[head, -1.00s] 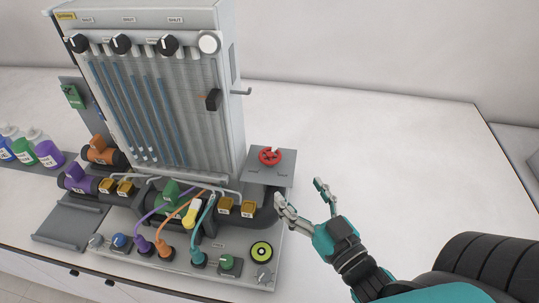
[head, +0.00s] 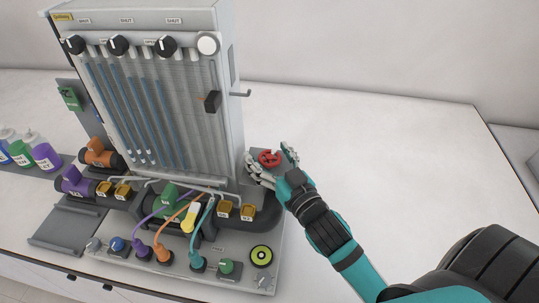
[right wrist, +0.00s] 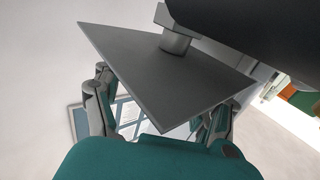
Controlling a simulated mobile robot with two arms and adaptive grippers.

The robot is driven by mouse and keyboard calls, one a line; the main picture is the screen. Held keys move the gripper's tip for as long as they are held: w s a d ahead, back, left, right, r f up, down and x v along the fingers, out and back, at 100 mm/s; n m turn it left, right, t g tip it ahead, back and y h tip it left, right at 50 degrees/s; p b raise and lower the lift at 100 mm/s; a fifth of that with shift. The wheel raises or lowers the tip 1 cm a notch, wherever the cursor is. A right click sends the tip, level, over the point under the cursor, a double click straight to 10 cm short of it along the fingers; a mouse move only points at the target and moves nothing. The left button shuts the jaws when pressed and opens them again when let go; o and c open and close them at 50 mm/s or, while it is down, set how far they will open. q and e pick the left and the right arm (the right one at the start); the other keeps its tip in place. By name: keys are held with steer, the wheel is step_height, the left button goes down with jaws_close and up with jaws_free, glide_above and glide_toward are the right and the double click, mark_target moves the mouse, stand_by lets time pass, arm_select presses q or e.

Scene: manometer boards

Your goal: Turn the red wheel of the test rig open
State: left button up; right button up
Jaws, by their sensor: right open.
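The red wheel (head: 268,158) sits on a grey plate at the right side of the test rig, to the right of the tall manometer board (head: 165,110). My right gripper (head: 270,156) is open at the wheel. In the head view its fingers show on the wheel's left and right sides; whether they touch it cannot be told. In the right wrist view, the grey plate (right wrist: 155,75) lies between and beyond the open fingers (right wrist: 158,112), and I cannot make out the wheel there. My left gripper is not in view.
A hook (head: 243,92) sticks out from the board's right side. Bottles (head: 45,156) stand at left. The white table (head: 400,150) is clear at right.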

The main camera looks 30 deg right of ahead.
steer(key=c, duration=1.2)
